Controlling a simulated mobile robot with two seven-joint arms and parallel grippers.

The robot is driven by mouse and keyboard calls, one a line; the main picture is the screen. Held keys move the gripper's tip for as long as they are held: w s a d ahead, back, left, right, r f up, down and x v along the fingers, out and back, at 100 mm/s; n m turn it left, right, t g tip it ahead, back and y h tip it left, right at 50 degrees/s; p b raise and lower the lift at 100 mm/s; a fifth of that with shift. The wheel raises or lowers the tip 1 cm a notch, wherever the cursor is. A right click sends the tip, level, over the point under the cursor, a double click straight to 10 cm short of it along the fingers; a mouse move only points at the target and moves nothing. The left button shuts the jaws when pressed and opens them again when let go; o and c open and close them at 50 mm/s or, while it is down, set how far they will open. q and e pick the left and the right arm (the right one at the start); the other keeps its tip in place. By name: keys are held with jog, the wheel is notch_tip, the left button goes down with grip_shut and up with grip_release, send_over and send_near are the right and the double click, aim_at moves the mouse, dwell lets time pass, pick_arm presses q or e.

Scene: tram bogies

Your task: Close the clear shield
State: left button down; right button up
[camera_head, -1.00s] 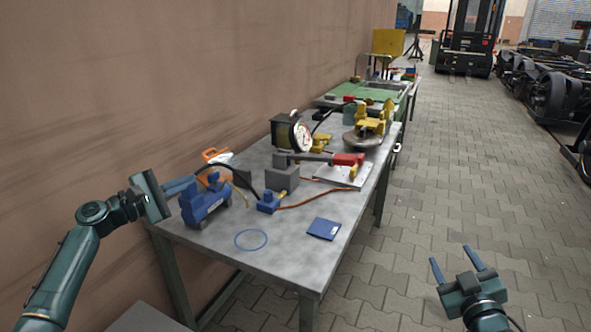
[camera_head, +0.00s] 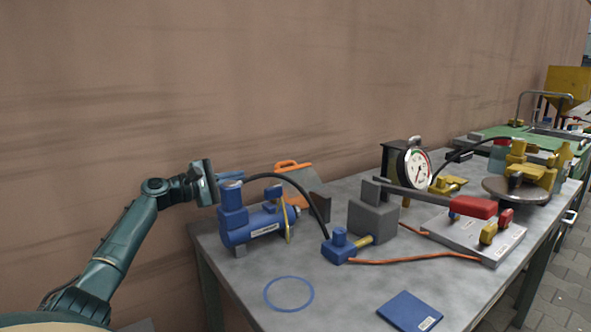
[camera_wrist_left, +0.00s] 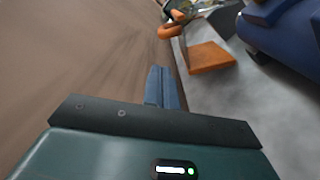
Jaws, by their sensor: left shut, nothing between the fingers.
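A greyish see-through panel (camera_head: 308,186), which looks like the clear shield, stands tilted at the back left of the table, behind the blue pump (camera_head: 254,220). An orange handle (camera_head: 291,164) is at its top. The pump and a black hose hide its lower part. My left gripper (camera_head: 231,175) is shut and empty, left of the panel and above the table's left end, apart from it. In the left wrist view its fingers (camera_wrist_left: 161,85) lie together, with orange parts (camera_wrist_left: 210,58) beyond them. My right gripper is out of view.
The blue pump stands close to my left gripper, with a black hose arching to a small blue fitting (camera_head: 339,246). The brown wall (camera_head: 250,80) is behind. The table's front left is mostly clear.

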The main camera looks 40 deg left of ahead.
aim_at(278, 166)
pick_arm(q)
jog(key=x, duration=1)
jog(key=shift+w+b, duration=0.2)
jog(key=shift+b, duration=0.2)
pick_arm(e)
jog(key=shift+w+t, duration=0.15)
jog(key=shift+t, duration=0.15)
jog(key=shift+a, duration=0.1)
pick_arm(q)
jog(key=shift+s+d+r+m, duration=0.25)
jog(key=shift+d+r+m, duration=0.05)
jog(key=shift+d+m, duration=0.45)
jog(key=shift+s+d+r+m, duration=0.2)
jog(key=shift+d+r+m, duration=0.15)
jog(key=shift+d+m, duration=0.4)
jog(key=shift+s+d+r+m, duration=0.3)
jog(key=shift+d+m, duration=0.3)
jog(key=shift+d, duration=0.2)
jog(key=shift+r+p, duration=0.1)
jog(key=shift+p, duration=0.2)
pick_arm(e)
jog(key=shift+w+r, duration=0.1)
